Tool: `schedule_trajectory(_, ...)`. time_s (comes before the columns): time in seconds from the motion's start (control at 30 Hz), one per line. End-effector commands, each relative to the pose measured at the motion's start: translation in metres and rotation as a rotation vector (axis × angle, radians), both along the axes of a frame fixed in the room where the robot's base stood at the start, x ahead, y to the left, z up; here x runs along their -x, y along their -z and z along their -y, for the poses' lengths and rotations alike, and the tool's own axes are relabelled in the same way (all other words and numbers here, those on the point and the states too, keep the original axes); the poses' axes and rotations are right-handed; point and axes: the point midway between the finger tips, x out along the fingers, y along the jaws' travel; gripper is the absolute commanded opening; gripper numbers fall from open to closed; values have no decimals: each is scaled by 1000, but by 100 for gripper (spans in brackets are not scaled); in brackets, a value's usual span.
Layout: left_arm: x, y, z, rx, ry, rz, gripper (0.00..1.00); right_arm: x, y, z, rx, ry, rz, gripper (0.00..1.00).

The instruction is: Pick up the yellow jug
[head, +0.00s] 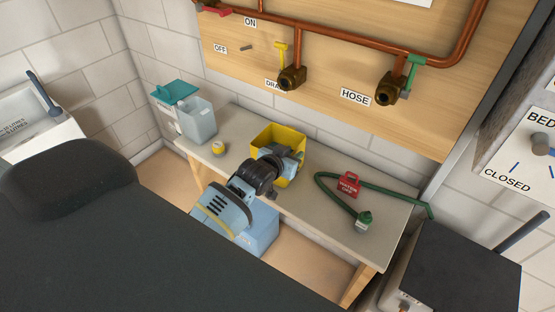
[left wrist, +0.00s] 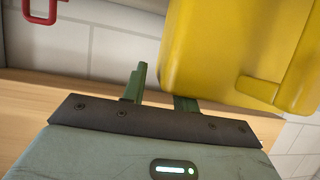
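The yellow jug (head: 267,139) stands on the bench below the pipe board. It looks open at the top in the head view. My left gripper (head: 283,158) is at its near right side and covers part of it. In the left wrist view the jug (left wrist: 225,50) fills the upper right, with its handle (left wrist: 262,92) low on the right. The left fingers (left wrist: 160,90) are apart with a visible gap. One finger is clear of the jug; the jug hides the other's tip. I cannot tell whether they touch it. My right gripper is not in view.
Copper pipes with valves (head: 292,78) run above. A dark-topped box (head: 455,265) stands at right.

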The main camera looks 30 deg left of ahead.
Motion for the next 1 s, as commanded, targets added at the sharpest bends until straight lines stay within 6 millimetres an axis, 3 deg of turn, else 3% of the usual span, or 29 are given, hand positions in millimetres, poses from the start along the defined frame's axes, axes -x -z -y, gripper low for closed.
schedule_trajectory(0.37, -8, 3, 0, 0, 1, 1, 28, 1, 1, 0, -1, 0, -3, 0)
schedule_trajectory(0.6, -8, 3, 0, 0, 0, 1, 0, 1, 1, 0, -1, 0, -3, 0)
schedule_trajectory(1.0, -7, 3, 0, 0, 0, 1, 0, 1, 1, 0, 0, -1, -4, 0)
